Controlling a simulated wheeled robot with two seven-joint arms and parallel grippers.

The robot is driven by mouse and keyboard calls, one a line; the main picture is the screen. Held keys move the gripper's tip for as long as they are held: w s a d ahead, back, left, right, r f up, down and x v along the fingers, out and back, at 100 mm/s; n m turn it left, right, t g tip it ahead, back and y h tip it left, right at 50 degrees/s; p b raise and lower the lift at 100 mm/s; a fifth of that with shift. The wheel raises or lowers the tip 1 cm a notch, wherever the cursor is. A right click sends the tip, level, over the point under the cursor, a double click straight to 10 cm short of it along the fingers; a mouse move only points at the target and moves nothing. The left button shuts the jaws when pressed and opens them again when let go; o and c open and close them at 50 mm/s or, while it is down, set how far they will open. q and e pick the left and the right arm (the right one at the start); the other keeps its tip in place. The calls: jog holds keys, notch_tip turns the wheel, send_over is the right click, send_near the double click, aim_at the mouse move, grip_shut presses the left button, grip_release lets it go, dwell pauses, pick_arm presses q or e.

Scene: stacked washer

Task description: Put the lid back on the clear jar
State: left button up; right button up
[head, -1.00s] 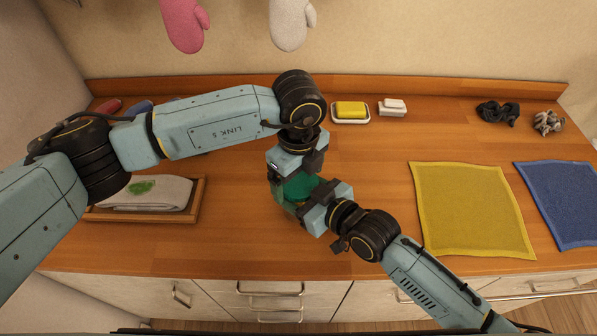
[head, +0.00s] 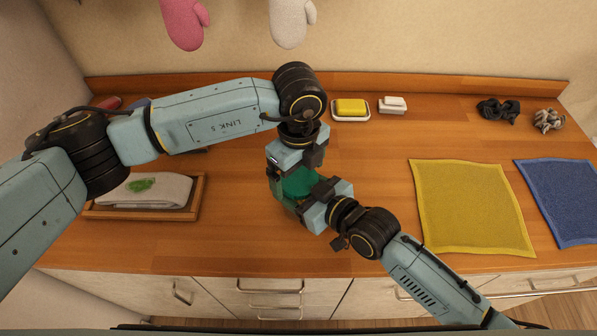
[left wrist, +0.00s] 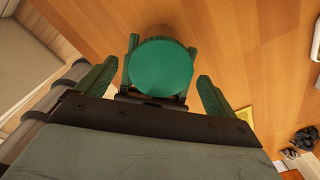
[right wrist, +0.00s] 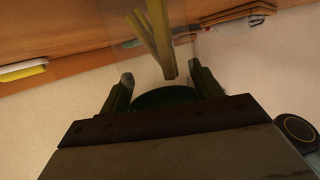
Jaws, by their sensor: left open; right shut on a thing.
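The round green lid (head: 298,187) lies flat between my two grippers in the head view. It faces the camera as a full disc in the left wrist view (left wrist: 160,67). My left gripper (head: 297,176) is open above it, one finger well clear on each side. My right gripper (right wrist: 162,80) is shut on the clear jar (right wrist: 140,45), which shows faintly with yellow strips in it. The lid's dark underside or edge (right wrist: 165,97) shows between the right fingers, at the jar's mouth. I cannot tell whether it is fully seated. The arms hide most of the jar in the head view.
A wooden tray (head: 200,190) with a folded cloth stands at left. A yellow sponge in a dish (head: 350,108) and a white soap block (head: 392,105) are at the back. Yellow (head: 470,205) and blue (head: 560,200) cloths lie at right. Front centre counter is clear.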

pick_arm(q)
notch_tip(320, 180, up, 4)
jog(key=shift+f, duration=0.1)
jog(key=shift+o, duration=0.8)
notch_tip(320, 180, up, 12)
pick_arm(e)
jog(key=o, duration=2)
jog(key=shift+c, duration=0.2)
pick_arm(q)
jog(key=shift+r, duration=0.25)
pick_arm(e)
jog(key=v, duration=1.3)
jog(key=shift+r, duration=0.15)
